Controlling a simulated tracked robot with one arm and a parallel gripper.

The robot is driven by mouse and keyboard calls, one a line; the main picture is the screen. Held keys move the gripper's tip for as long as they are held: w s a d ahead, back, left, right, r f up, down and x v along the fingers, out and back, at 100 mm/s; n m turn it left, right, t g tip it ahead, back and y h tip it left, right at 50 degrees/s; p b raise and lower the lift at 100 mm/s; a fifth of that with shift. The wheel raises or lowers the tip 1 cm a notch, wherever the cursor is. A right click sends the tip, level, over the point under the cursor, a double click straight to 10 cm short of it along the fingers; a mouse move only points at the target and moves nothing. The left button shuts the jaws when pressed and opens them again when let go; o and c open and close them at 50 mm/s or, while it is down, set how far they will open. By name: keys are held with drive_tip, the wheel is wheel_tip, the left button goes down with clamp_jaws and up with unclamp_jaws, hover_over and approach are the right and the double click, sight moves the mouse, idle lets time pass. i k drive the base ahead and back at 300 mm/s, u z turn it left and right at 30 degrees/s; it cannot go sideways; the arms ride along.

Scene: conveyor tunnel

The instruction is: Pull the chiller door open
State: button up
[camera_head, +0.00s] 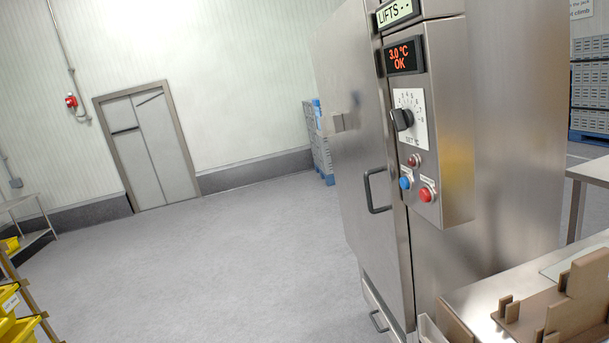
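The chiller is a tall stainless steel cabinet (510,130) right of the middle, seen at a steep angle. Its door (350,175) is a flat steel panel facing left, with a dark bar handle (376,191) near its right edge. The door looks flush with the cabinet, with no clear gap, but the angle makes this hard to confirm. My gripper is not in view, and nothing visible touches the door handle.
A control box (437,120) with dial, buttons and a display reading 3.0 °C OK juts out beside the handle. A steel bench (480,299) with a brown fixture (575,312) stands front right. Yellow bins (17,328) are lower left. Open floor (210,265) lies left of the door.

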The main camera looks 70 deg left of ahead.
sight(345, 51)
drive_tip(key=u, duration=1.45)
drive_tip(key=k, duration=0.25)
drive_tip(key=u, duration=0.05)
drive_tip(key=i, duration=1.05)
drive_tip(key=u, duration=0.3)
